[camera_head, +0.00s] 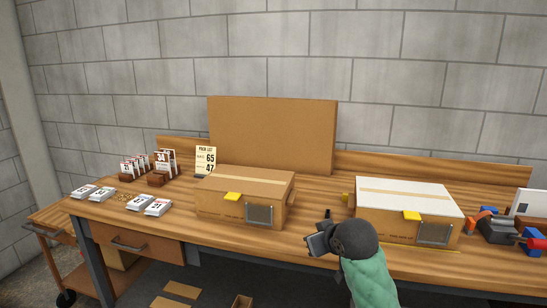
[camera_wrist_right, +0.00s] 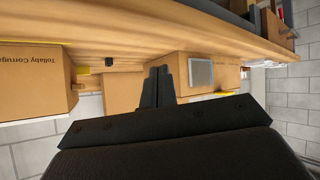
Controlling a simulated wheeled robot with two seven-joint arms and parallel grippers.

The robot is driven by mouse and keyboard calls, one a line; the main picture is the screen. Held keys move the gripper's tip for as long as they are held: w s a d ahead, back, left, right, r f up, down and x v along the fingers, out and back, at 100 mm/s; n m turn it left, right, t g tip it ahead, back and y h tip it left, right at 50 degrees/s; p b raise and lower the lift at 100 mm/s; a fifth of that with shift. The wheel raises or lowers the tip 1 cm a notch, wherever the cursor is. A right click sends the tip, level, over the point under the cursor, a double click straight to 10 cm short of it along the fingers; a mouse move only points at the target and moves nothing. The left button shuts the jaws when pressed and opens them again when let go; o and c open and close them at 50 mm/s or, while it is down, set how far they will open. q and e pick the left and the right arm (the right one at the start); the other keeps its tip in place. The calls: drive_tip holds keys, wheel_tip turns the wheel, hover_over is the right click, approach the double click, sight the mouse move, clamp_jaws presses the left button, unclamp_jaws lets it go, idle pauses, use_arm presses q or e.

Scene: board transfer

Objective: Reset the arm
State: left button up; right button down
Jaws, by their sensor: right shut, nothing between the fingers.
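My right gripper (camera_head: 317,243) is at the end of my green-sleeved arm at the front edge of the bench, between the two cardboard boxes. In the right wrist view its dark fingers (camera_wrist_right: 157,87) are together with nothing between them. My left gripper and arm are not in view. Past the fingers, the wrist view shows cardboard boxes and a grey square panel (camera_wrist_right: 201,73) on a box front.
A brown box (camera_head: 243,180) with a yellow tab stands to the left of my gripper, and a white-topped box (camera_head: 408,196) to the right. Card stacks (camera_head: 157,207) and a price-style sign (camera_head: 205,160) stand left. Red and blue tools (camera_head: 497,228) lie far right.

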use_arm(q)
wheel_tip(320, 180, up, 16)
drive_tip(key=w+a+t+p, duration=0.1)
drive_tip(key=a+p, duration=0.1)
drive_tip(key=p, duration=0.6)
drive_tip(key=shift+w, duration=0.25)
use_arm(e)
drive_tip(key=s+d+f+m+g, duration=0.1)
drive_tip(key=s+f+g, duration=0.1)
drive_tip(key=s+f, duration=0.7)
drive_tip(key=s+f+m+g+h, duration=0.1)
drive_tip(key=s+f+g, duration=0.2)
drive_tip(key=s+f, duration=0.6)
drive_tip(key=s+d+f+m+g, duration=0.1)
drive_tip(key=s+f+g, duration=0.2)
drive_tip(key=s+f, duration=0.7)
drive_tip(key=s, duration=1.3)
drive_tip(key=shift+s+d+h, duration=0.15)
drive_tip(key=shift+d+h, duration=0.2)
drive_tip(key=shift+h, duration=0.05)
